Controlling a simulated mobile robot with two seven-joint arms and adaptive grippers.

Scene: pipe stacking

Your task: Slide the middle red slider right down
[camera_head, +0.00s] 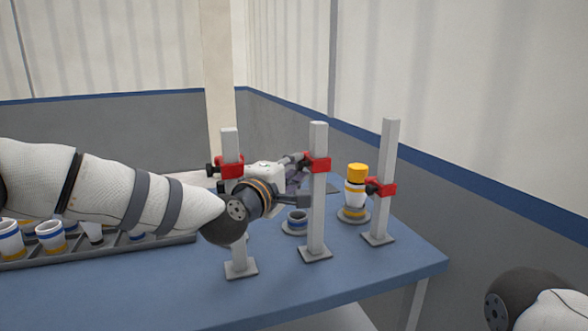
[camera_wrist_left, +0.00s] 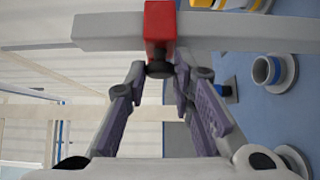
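The middle red slider (camera_head: 318,165) sits high on the middle grey post (camera_head: 318,215), with its dark knob facing left. In the left wrist view the red slider (camera_wrist_left: 160,22) is at top centre, with its black knob (camera_wrist_left: 160,69) pointing toward my gripper. My left gripper (camera_wrist_left: 160,75) is open, with its fingertips apart on either side of the knob; contact cannot be told. In the head view my left gripper (camera_head: 297,165) is just left of the slider, partly hidden by my forearm. My right gripper is out of view; only part of my right arm shows at bottom right.
A left post (camera_head: 231,145) with a red slider (camera_head: 230,167) stands close to my left arm. A right post (camera_head: 388,150) carries a lower red slider (camera_head: 381,188). A small cup (camera_head: 297,218) and a yellow-topped stack (camera_head: 356,190) stand between posts. A tray (camera_head: 150,248) of cups is left.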

